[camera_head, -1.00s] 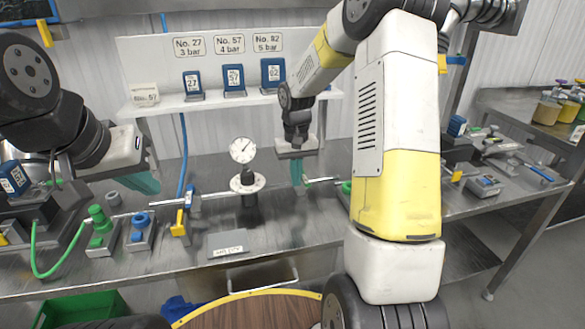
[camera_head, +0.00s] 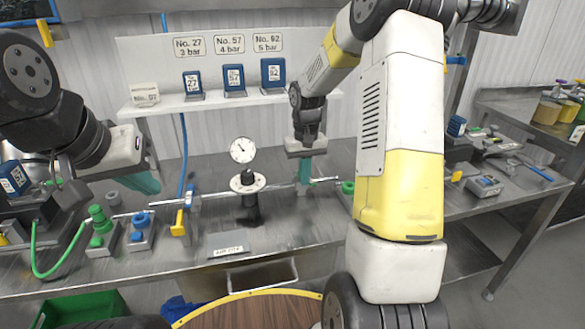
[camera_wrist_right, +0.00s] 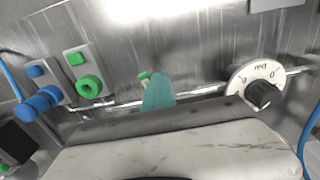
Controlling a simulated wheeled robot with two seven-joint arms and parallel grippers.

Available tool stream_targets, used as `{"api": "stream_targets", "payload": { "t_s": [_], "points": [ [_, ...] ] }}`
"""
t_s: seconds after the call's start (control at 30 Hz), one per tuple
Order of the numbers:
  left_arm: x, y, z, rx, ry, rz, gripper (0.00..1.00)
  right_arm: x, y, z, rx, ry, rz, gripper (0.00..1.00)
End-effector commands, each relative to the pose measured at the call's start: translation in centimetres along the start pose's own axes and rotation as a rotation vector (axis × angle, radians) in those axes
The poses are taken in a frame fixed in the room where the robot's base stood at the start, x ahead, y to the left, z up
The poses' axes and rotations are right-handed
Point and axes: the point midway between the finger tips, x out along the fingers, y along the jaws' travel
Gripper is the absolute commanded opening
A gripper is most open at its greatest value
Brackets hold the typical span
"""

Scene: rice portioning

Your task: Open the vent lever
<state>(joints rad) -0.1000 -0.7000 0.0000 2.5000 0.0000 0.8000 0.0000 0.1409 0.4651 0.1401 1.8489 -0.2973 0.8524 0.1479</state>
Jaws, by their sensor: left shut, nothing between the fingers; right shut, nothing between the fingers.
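A thin metal pipe runs along the bench with a small green lever (camera_wrist_right: 144,76) on it, seen in the right wrist view. I take it to be the vent lever; no label on it is readable. In the head view my right gripper (camera_head: 304,172), with teal fingers, is shut at the pipe and hides this lever. In the right wrist view its fingertips (camera_wrist_right: 158,92) are right beside the lever; I cannot tell whether they touch. My left gripper (camera_head: 148,184) is shut and empty above the bench at the left.
A round pressure gauge (camera_head: 242,150) stands above a black regulator knob (camera_head: 248,178) on the pipe. Green (camera_head: 100,222) and blue (camera_head: 140,224) fittings stand at the left. A labelled plate (camera_head: 228,245) lies in front. My right arm covers part of the bench.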

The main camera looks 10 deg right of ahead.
Motion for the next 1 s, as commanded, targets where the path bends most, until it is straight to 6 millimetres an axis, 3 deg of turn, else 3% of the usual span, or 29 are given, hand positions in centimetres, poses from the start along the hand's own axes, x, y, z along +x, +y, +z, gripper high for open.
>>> {"api": "stream_targets", "payload": {
  "t_s": [0.2,0.57,1.0],
  "points": [
    [0.0,0.0,0.0,0.000,0.000,0.000,0.00,0.0,1.7,-0.1,0.003,0.002,0.001,0.00],
    [0.0,0.0,0.0,0.000,0.000,0.000,0.00,0.0,1.9,-0.1,0.002,0.001,0.001,0.00],
    [0.0,0.0,0.0,0.000,0.000,0.000,0.00,0.0,4.0,-0.8,0.002,0.002,0.001,0.00]
  ]
}}
